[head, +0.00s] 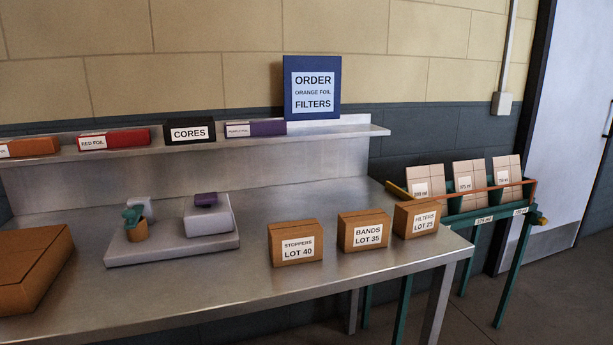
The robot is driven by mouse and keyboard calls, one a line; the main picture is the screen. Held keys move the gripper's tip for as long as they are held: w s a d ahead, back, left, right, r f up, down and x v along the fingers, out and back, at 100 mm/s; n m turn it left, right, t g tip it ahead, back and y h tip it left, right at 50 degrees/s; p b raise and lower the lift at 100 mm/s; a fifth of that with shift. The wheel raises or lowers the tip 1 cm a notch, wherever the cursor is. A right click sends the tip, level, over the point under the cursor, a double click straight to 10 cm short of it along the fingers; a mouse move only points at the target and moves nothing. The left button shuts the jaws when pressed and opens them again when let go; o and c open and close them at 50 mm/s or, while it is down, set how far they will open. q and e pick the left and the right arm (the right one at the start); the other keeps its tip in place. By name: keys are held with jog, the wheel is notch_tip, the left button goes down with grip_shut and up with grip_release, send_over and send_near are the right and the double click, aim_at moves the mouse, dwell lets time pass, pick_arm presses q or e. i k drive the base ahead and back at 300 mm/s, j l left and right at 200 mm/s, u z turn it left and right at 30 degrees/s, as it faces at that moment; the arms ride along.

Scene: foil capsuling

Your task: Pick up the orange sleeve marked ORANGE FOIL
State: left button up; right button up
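An orange sleeve (30,147) lies on the raised shelf at the far left of the head view. Its left part is cut off by the picture edge, and only part of its white label shows, so I cannot read the full marking. A red sleeve labelled RED FOIL (126,138) lies to its right on the same shelf. A blue order sign (312,88) reads ORDER, ORANGE FOIL, FILTERS. Neither of my grippers is in view.
The shelf (340,131) also holds a black CORES box (190,131) and a purple sleeve (268,128). On the steel table (215,290) stand a grey machine base (165,251), a brown carton (30,265) and boxes for stoppers (296,243), bands (363,230) and filters (416,218).

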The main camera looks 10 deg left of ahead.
aim_at(15, 148)
jog(key=u, duration=1.8)
